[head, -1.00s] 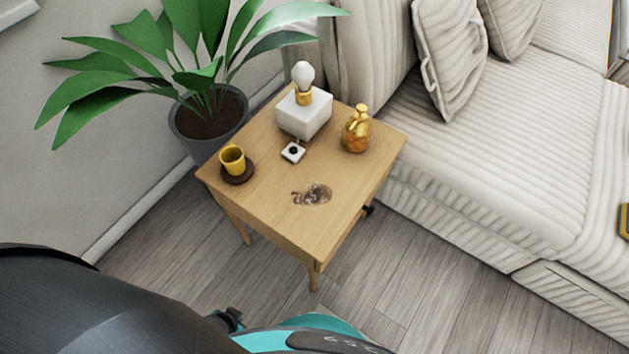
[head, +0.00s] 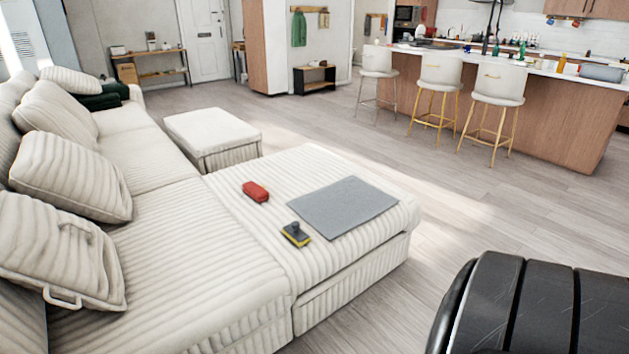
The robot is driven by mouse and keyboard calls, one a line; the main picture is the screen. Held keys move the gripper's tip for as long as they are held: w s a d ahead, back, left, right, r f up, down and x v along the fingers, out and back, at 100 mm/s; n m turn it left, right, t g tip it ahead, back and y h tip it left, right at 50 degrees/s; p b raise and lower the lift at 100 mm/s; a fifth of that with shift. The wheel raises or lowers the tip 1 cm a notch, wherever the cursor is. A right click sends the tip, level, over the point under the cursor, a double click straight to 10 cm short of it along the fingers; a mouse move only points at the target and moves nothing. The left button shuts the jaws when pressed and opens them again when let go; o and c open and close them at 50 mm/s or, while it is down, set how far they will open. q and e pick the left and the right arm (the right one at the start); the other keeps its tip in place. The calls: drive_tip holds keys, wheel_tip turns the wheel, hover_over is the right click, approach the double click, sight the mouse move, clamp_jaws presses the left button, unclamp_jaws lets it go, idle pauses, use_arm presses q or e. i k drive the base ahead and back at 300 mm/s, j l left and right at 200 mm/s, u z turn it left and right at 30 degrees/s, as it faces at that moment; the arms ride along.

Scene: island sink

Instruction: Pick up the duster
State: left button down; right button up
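On the chaise end of the sofa lies a small block with a yellow edge and a dark knobbed top (head: 296,234), which looks like the duster. A red rounded object (head: 255,192) lies a little behind it to the left; what it is I cannot tell. A flat grey cloth or mat (head: 343,207) lies to the right of both, near the block but apart from the red object. Neither of my grippers is in view. A dark part of my own body fills the lower right corner.
The striped cream sofa (head: 190,260) fills the left, with several cushions along its back. A matching ottoman (head: 213,134) stands behind the chaise. Bare wood floor (head: 480,215) is open to the right of the chaise. Bar stools and a kitchen island (head: 560,118) stand at the back right.

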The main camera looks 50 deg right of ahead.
sight(292, 231)
drive_tip(key=l+z, duration=0.15)
drive_tip(key=z, duration=0.35)
drive_tip(key=l+z, duration=0.1)
drive_tip(key=z, duration=0.35)
drive_tip(key=l+z, duration=0.15)
drive_tip(key=z, duration=0.35)
drive_tip(key=u, duration=2.05)
drive_tip(key=z, duration=2)
drive_tip(key=i+l+u, duration=0.1)
drive_tip(key=u, duration=0.35)
drive_tip(key=i+l+u, duration=0.1)
drive_tip(key=u, duration=0.3)
drive_tip(key=i+l+u, duration=0.1)
drive_tip(key=u, duration=0.35)
drive_tip(key=l, duration=0.1)
